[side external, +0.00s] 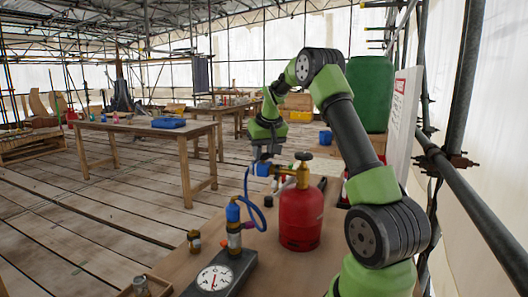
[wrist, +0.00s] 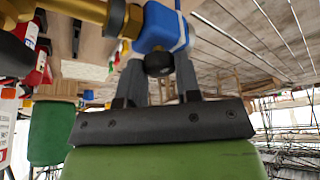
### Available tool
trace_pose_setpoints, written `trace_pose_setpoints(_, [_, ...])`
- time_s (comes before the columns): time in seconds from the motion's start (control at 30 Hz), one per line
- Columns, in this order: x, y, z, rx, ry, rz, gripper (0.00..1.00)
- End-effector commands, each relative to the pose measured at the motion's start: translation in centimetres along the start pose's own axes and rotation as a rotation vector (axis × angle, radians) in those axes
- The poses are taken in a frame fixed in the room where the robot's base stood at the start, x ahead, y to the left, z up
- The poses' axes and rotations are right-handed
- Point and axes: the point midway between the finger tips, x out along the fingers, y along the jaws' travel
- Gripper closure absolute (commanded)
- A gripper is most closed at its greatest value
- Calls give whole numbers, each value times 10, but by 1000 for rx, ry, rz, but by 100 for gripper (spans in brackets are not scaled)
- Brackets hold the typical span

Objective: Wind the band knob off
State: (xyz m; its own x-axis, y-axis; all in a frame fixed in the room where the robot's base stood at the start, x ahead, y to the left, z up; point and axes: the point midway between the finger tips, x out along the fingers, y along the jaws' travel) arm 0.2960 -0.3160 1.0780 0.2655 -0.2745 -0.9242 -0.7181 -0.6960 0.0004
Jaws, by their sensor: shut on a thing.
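The red gas bottle (side external: 301,217) stands upright on the near bench with a brass valve (side external: 303,172) and dark handwheel on top. A blue regulator body (side external: 262,169) sits at the left end of the brass fitting; it also shows in the wrist view (wrist: 163,27). A round black knob (wrist: 158,64) on the regulator faces the wrist camera. My gripper (side external: 265,157) reaches down to the regulator from above.
A blue hose (side external: 249,193) loops to a blue-topped brass fitting (side external: 234,213) beside a dial gauge (side external: 214,279). Small brass parts (side external: 194,240) lie on the bench. A white sign panel (side external: 402,120) and green drum (side external: 369,90) stand behind my arm.

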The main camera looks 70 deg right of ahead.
Motion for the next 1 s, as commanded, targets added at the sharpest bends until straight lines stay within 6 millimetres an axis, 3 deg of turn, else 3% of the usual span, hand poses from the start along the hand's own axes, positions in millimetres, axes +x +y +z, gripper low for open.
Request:
trace_pose_setpoints(0.2, [-1, 0, -1, 1, 5, -1, 93])
trace_pose_setpoints(0.23, [-1, 0, -1, 1, 5, -1, 64])
trace_pose_setpoints(0.33, [-1, 0, -1, 1, 4, -1, 43])
trace_pose_setpoints(0.67, [-4, 0, -1, 0, 2, -1, 43])
trace_pose_setpoints(0.77, [-16, 0, -1, 1, 6, -1, 43])
trace_pose_setpoints(1.0, [-63, 0, -1, -1, 8, 0, 43])
